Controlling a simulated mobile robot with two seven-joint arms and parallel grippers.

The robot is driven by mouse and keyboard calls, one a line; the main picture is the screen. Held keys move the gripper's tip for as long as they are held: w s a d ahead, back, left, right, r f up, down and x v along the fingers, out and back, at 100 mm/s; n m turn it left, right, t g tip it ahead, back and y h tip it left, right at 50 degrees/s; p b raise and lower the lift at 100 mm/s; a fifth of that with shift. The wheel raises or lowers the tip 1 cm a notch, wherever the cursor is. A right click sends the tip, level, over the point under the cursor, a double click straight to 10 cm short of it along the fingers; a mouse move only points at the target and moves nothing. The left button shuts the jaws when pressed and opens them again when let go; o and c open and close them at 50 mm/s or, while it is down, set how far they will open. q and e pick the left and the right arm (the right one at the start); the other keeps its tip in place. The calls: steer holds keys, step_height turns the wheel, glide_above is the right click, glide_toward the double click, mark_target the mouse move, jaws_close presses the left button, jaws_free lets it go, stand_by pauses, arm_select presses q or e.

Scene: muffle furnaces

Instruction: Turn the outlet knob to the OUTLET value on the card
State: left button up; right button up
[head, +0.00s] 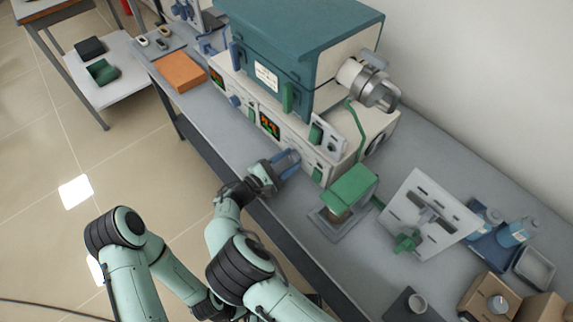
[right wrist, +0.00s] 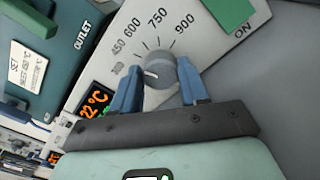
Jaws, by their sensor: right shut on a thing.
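The grey outlet knob (right wrist: 161,70) sits on a pale panel between my right gripper's blue fingers. The right gripper (right wrist: 160,88) is shut on it, one finger on each side. The knob's white mark is on its left side, toward the lowest number, which is hard to read. The dial also shows 450, 600, 750 and 900. A white card (right wrist: 26,68) is on the teal furnace; its writing is too small to read. In the head view, my right gripper (head: 286,163) is at the furnace's lower front panel. My left gripper is not visible.
An orange display (right wrist: 95,101) reads 22 °C beside the dial. A green-topped device (head: 350,186) stands just right of my right gripper on the bench. A white slotted panel (head: 420,205) is farther right. An orange pad (head: 180,72) lies at the bench's left.

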stand_by(0.3)
steer(key=o, duration=1.1)
steer(key=shift+d, duration=0.1)
steer(key=shift+c, duration=0.2)
